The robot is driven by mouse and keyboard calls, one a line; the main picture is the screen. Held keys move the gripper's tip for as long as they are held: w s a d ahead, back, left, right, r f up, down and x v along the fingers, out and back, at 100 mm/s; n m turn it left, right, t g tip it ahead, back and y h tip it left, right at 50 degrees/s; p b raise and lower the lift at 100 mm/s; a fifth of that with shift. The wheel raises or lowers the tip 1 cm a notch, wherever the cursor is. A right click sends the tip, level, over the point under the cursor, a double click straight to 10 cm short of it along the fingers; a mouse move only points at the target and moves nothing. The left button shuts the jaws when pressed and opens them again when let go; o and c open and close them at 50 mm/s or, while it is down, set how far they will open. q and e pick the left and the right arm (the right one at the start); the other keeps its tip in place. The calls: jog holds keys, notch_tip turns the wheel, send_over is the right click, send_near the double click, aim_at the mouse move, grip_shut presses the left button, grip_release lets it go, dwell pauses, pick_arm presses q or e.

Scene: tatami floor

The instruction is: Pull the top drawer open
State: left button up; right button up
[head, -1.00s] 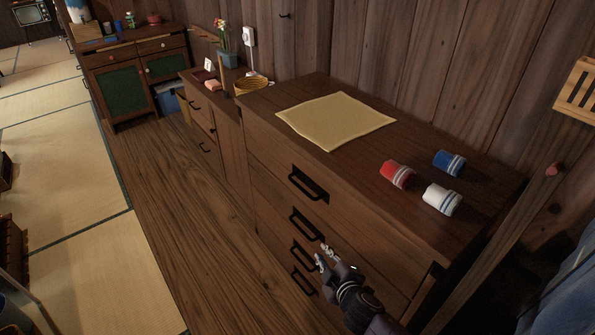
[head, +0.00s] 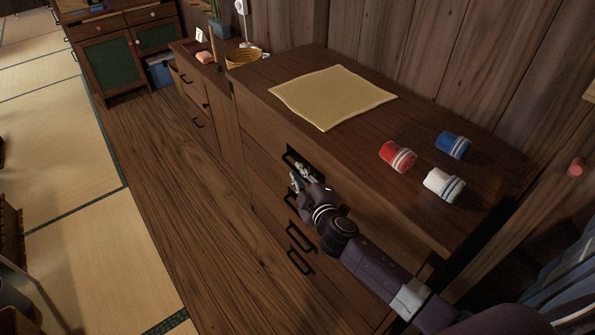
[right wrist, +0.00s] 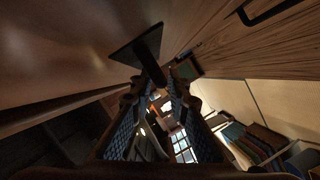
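The top drawer (head: 262,132) is the uppermost front of the dark wooden chest and looks flush with it. Its black handle (head: 290,154) is partly covered by my right gripper. My right gripper (head: 299,175) reaches in from the lower right, its fingertips at this handle. In the right wrist view, the fingers (right wrist: 158,88) are spread apart. The dark handle (right wrist: 142,50) reaches down between their tips there; I cannot tell whether they touch it. My left gripper is not in view.
Lower handles (head: 301,236) stick out below. The wooden floor (head: 190,210) left of the chest is clear.

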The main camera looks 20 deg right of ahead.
jog(key=shift+x, duration=0.75)
grip_shut()
